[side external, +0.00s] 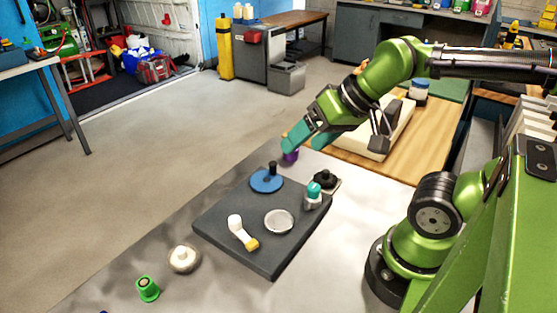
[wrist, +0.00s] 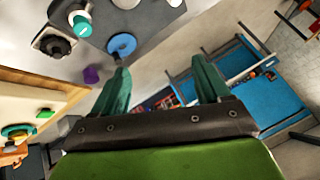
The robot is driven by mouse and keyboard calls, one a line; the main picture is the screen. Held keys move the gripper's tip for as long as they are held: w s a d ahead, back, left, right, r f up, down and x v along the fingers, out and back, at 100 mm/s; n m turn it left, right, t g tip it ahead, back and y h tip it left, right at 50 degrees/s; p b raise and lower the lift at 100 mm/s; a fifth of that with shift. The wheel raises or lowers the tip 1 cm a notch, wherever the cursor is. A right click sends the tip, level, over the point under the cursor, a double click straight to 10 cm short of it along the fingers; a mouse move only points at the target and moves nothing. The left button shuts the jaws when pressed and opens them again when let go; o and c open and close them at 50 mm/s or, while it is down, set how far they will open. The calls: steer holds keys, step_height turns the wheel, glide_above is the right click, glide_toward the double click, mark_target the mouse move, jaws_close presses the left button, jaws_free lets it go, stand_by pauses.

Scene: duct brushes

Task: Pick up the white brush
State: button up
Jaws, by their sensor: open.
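A white brush with a yellow end (side external: 238,230) lies on the dark grey board (side external: 214,225), near its front left edge in the side view. In the wrist view only a small white piece, probably its head, shows at the top edge. My gripper (side external: 305,143) has teal fingers and hangs in the air beyond the board's far end, well away from the brush. In the wrist view my gripper (wrist: 160,65) has its fingers spread with nothing between them.
The board also holds a blue disc with a black knob (side external: 267,181), a white dish (side external: 279,221) and a teal-topped piece (side external: 313,196). A black knob (side external: 326,180) and purple piece (side external: 290,156) stand nearby. A cream knob (side external: 184,259) and green cup (side external: 147,289) stand left.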

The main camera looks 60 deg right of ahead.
steer(key=m+g+h, duration=0.1)
steer(key=g+h, duration=0.1)
steer(key=g, duration=0.5)
glide_above(180, 249)
step_height(180, 249, down, 7)
step_height(180, 249, down, 11)
steer(key=shift+r, duration=0.1)
steer(key=shift+f, duration=3.1)
